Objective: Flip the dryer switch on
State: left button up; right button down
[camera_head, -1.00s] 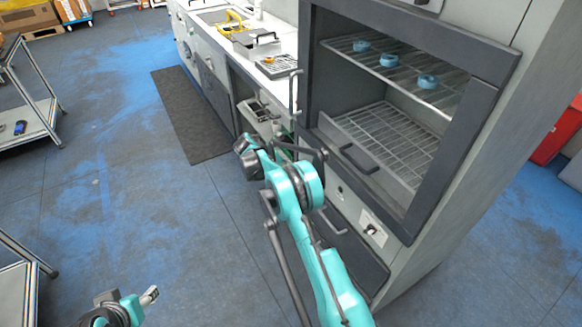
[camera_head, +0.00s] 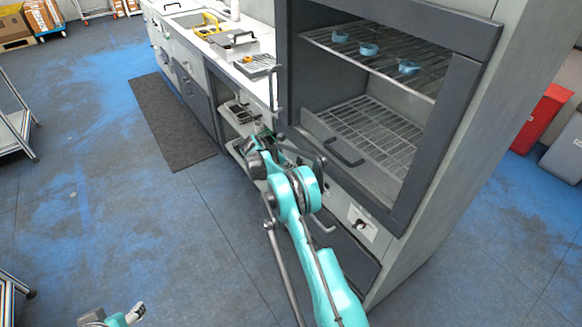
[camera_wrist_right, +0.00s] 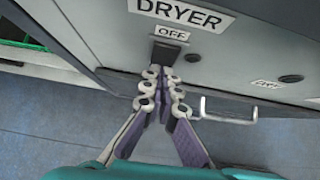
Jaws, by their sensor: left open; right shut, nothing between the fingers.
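In the right wrist view, a dark switch (camera_wrist_right: 164,53) sits on the grey panel of the dryer, below a white OFF label (camera_wrist_right: 171,33) and a larger DRYER sign (camera_wrist_right: 185,13). My right gripper (camera_wrist_right: 164,74) is shut and empty. Its tips are just below the switch in the picture; I cannot tell whether they touch it. In the head view, my right gripper (camera_head: 262,143) is partly hidden by its own arm, beside the lower front of the tall cabinet. My left gripper (camera_head: 136,313) is open at the bottom left, away from the cabinet and partly out of frame.
The tall cabinet has an open front with wire racks (camera_head: 372,133) and blue rings (camera_head: 369,48) on the upper one. A handle (camera_wrist_right: 228,110) sticks out right of my right fingers. A counter (camera_head: 225,45) stands beyond. The blue floor at left is largely clear.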

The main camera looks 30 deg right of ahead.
jog(key=shift+d+f, duration=0.4)
jog(key=shift+f, duration=0.1)
jog(key=shift+r, duration=0.15)
